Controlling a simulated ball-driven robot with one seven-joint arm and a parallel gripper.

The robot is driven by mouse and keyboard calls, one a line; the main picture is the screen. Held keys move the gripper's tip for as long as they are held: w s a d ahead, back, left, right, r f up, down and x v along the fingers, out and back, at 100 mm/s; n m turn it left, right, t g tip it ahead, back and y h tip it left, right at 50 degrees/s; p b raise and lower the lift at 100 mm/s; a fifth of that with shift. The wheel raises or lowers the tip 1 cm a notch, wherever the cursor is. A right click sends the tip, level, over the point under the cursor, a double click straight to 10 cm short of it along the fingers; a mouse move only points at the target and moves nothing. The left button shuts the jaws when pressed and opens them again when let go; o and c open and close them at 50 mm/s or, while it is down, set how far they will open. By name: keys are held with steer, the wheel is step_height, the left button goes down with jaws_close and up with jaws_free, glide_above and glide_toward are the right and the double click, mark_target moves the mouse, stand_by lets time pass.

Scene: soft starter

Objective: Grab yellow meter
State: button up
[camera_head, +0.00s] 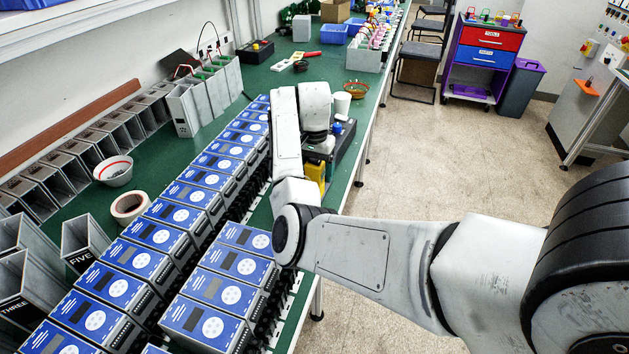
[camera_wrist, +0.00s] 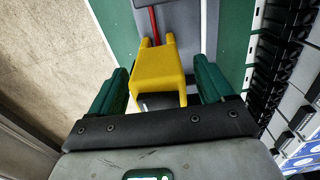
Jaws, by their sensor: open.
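The yellow meter (camera_wrist: 158,75) shows in the wrist view as a yellow block-shaped body between the two green fingers of my gripper (camera_wrist: 163,90). The fingers are open, with a gap visible on each side of the meter. A red lead or probe stands just beyond it. In the head view the yellow meter (camera_head: 316,173) is partly hidden behind my arm, near the right edge of the green bench. My gripper's fingers are hidden by the arm in the head view.
Rows of blue-faced soft starters (camera_head: 160,235) fill the bench to the left of my arm. A dark case (camera_head: 344,140) is beside the meter. Open floor (camera_head: 430,150) lies right of the bench.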

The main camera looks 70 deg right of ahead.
steer(key=shift+f, duration=0.9)
steer(key=c, duration=1.2)
steer(key=shift+c, duration=0.8)
steer(key=shift+r, duration=0.15)
